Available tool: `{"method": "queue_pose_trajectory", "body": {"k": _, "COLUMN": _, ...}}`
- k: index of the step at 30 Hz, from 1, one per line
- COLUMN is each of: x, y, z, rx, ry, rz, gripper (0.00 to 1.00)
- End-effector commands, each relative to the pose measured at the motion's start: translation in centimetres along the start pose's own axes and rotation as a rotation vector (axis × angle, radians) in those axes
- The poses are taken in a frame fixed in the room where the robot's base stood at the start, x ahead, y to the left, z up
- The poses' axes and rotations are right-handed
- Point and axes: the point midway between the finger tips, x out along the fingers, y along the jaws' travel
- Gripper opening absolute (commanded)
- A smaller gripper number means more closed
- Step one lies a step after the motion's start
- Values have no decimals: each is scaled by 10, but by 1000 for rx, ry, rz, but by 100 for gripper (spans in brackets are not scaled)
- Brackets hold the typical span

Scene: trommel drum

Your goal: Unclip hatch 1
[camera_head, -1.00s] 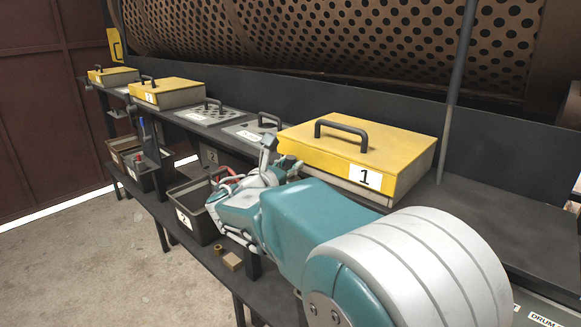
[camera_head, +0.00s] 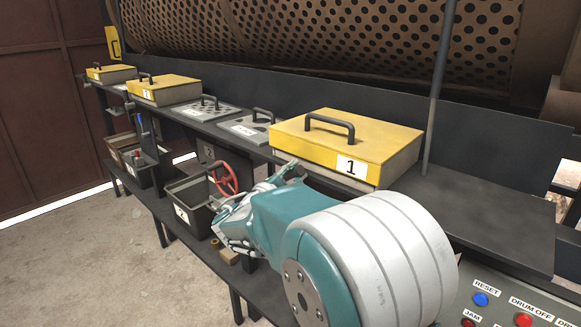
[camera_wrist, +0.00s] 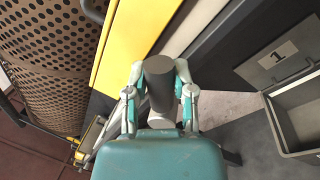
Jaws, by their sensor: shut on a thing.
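Hatch 1 is a box with a yellow lid (camera_head: 345,137), a dark bar handle and a "1" label. It stands on the dark bench, and its lid looks shut. My gripper (camera_head: 284,176) is at the hatch's lower front left corner. In the wrist view, my gripper (camera_wrist: 158,92) is shut on a dark grey cylindrical piece (camera_wrist: 158,70), which looks like the clip's lever. The yellow lid (camera_wrist: 130,40) lies just beyond it. How the lever joins the hatch is hidden.
A perforated drum (camera_head: 330,35) runs behind the bench. A control panel (camera_head: 510,305) is at lower right.

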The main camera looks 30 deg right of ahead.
Motion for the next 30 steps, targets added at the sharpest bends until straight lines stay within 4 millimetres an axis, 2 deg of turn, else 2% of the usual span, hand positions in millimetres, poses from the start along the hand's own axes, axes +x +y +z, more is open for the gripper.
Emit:
{"method": "queue_pose_trajectory", "body": {"k": 15, "x": -4, "y": -26, "z": -7, "rx": 424, "ry": -83, "rz": -4, "gripper": 0}}
{"method": "queue_pose_trajectory", "body": {"k": 30, "x": -6, "y": -35, "z": -12, "rx": 587, "ry": -116, "rz": -6, "gripper": 0}}
